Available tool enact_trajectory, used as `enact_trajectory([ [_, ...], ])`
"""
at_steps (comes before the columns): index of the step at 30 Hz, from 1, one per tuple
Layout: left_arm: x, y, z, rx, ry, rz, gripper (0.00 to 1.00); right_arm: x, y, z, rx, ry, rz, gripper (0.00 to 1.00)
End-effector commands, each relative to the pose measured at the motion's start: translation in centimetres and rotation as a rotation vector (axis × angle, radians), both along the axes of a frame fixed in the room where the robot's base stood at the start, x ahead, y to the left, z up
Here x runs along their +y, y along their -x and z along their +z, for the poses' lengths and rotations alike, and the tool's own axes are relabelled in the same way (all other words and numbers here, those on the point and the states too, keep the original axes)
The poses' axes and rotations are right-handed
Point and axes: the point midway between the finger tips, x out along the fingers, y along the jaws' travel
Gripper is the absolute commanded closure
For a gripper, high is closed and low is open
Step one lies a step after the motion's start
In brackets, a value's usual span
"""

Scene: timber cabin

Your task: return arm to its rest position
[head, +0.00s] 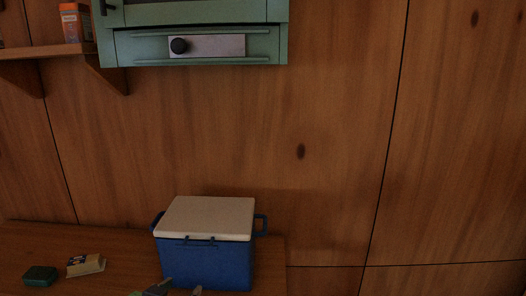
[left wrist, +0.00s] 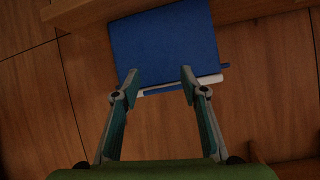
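My left gripper (head: 178,289) shows at the bottom edge of the head view, in front of the blue cooler (head: 205,264). In the left wrist view my left gripper (left wrist: 158,82) has its two fingers spread apart with nothing between them, and the cooler's blue body (left wrist: 165,45) lies beyond the fingertips. The cooler stands upright on the wooden counter with its pale lid closed. I cannot tell the exact gap between the fingers and the cooler. My right gripper is in neither view.
The wooden counter (head: 118,243) also carries a small green item (head: 40,275) and a small box (head: 86,265) to the left. A green cabinet (head: 200,47) and a shelf (head: 48,51) with an orange container (head: 76,24) are on the wall above. The wall right of the cooler is bare.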

Motion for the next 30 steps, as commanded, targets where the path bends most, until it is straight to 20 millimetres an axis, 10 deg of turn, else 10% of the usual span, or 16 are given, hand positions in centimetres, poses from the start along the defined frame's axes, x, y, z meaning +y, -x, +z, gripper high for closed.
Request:
enact_trajectory([
  [3,0.4,5.2,-7.6,0.193,0.003,0.016,0.60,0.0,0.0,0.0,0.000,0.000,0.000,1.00],
  [9,1.3,13.7,-15.8,0.445,-0.007,0.035,0.60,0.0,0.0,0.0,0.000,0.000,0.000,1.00],
  [20,2.4,25.9,-22.6,0.749,-0.020,0.056,0.60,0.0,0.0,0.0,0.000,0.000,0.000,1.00],
  [30,2.1,24.6,-31.9,0.791,-0.027,0.050,0.60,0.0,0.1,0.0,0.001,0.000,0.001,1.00],
])
